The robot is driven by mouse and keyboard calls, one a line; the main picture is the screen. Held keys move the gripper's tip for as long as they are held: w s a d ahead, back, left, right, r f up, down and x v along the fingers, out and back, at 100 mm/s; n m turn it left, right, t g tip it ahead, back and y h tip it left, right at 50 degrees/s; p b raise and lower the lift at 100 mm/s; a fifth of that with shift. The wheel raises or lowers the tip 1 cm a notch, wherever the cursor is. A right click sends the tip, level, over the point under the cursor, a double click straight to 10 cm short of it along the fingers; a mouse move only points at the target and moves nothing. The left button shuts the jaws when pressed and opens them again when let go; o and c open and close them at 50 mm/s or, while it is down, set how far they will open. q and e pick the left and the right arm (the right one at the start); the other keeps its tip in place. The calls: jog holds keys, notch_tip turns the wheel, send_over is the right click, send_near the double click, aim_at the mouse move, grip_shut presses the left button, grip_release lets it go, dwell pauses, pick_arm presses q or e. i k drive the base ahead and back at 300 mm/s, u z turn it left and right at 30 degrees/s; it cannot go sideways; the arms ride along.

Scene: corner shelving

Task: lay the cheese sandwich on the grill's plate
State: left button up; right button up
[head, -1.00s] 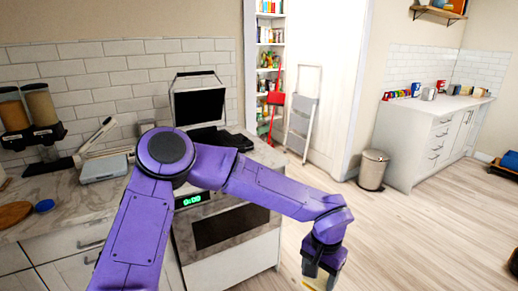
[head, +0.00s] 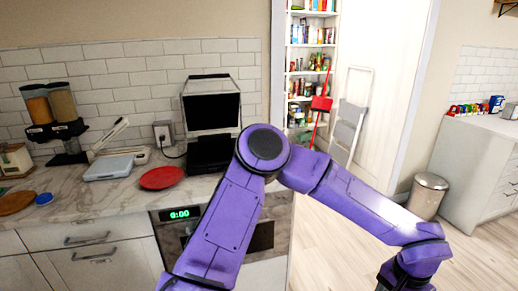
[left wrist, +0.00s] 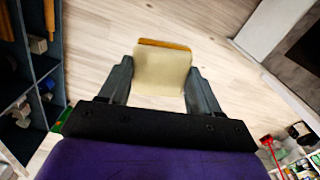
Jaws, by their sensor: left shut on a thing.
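The cheese sandwich (left wrist: 162,68) shows in the left wrist view as a pale slab with an orange edge at its far side. My left gripper (left wrist: 162,80) is shut on it, one finger on each side, and holds it over the wooden floor. In the head view my left arm reaches to the bottom right, and the fingertips and sandwich are out of frame. The grill (head: 212,112) is black, stands on the counter against the tiled wall, and has its lid raised. Its lower plate (head: 208,152) is partly hidden by my arm. My right gripper is not in view.
A red dish (head: 161,178) lies on the counter (head: 105,202) left of the grill. A bin (head: 427,196) and step ladder (head: 350,118) stand at the right. Shelving (left wrist: 38,75) borders the wrist view's left.

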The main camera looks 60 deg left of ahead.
aim_at(212, 156)
jog(key=u, duration=0.5)
jog(key=i, duration=1.1)
jog(key=u, duration=0.95)
